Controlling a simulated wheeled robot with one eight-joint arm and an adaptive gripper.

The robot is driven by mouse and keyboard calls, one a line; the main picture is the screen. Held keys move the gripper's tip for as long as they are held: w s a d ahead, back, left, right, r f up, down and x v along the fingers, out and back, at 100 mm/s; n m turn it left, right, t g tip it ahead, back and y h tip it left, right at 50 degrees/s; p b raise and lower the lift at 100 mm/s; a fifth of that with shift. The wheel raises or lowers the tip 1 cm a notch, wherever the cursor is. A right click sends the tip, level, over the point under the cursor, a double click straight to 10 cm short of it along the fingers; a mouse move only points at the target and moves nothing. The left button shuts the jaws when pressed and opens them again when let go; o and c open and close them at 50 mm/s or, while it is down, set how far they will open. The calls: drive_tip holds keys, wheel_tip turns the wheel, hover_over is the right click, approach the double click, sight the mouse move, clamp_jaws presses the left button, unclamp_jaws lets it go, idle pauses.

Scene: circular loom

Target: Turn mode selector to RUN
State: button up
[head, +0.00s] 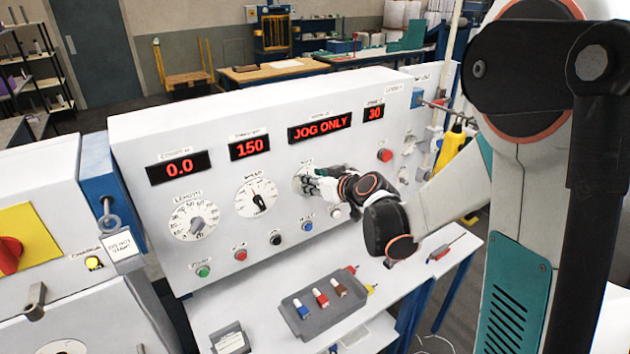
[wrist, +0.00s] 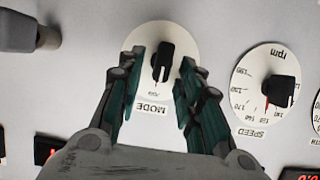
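The mode selector (wrist: 163,62) is a black knob with a white pointer line on a round white dial marked MODE, which appears upside down in the wrist view. In the head view, the dial (head: 300,178) is partly hidden behind my gripper (head: 322,186). In the wrist view, my gripper (wrist: 162,65) is open, with one green finger on each side of the knob and visible gaps between. Whether the fingertips reach down to the knob's depth is hard to tell. A red display (head: 320,127) above the dial reads JOG ONLY.
The speed dial (wrist: 265,90) sits beside the mode dial, with the length dial (head: 194,220) farther left in the head view. Several push buttons line the panel below, including a blue one (head: 307,226). A grey tray (head: 325,308) lies on the shelf beneath.

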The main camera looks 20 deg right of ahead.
clamp_jaws()
drive_tip(key=m+y+b, duration=0.1)
drive_tip(key=m+b, duration=0.1)
drive_tip(key=d+m+y+b, duration=0.1)
drive_tip(key=m+y+b, duration=0.1)
drive_tip(key=b, duration=0.1)
drive_tip(key=f+m+y+b, duration=0.1)
drive_tip(key=m+b, duration=0.1)
drive_tip(key=b, duration=0.1)
drive_tip(key=shift+w+d+m+y, duration=0.25)
drive_tip(key=shift+d+m+y, duration=0.05)
drive_tip(key=shift+m, duration=0.1)
drive_tip(key=shift+r+g, duration=0.1)
drive_tip(key=shift+g, duration=0.2)
idle(0.4)
unclamp_jaws()
